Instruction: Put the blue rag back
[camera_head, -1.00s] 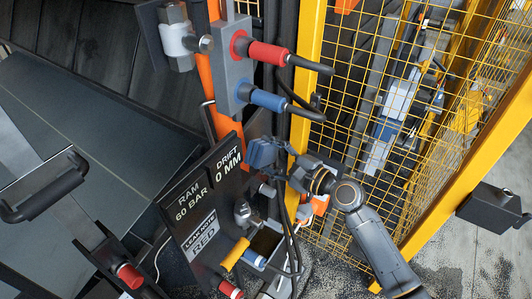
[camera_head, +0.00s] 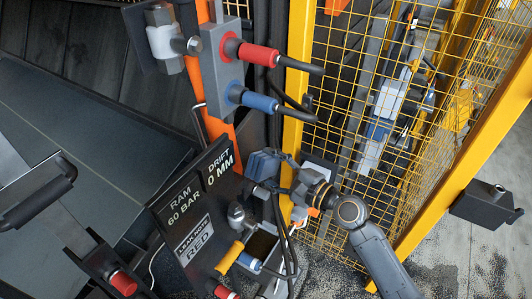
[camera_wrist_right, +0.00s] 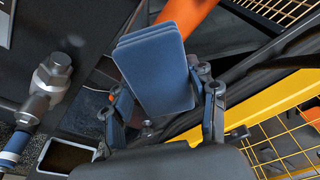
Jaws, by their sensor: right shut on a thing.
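The blue rag (camera_head: 262,163) is a folded stack of flat blue layers. It stands in the air beside the top right of the black sign board (camera_head: 190,205). My right gripper (camera_head: 283,171) is shut on it, its arm coming in from the lower right. In the right wrist view the rag (camera_wrist_right: 155,65) sits between the two fingers of the gripper (camera_wrist_right: 162,98), its broad face towards the camera. My left gripper is not in view.
Red (camera_head: 258,54) and blue (camera_head: 260,101) hose couplings stick out of a grey block above. Black hoses hang close to the gripper. A small open box (camera_head: 262,246) is below, beside yellow and blue fittings. Yellow mesh fencing (camera_head: 375,80) stands right.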

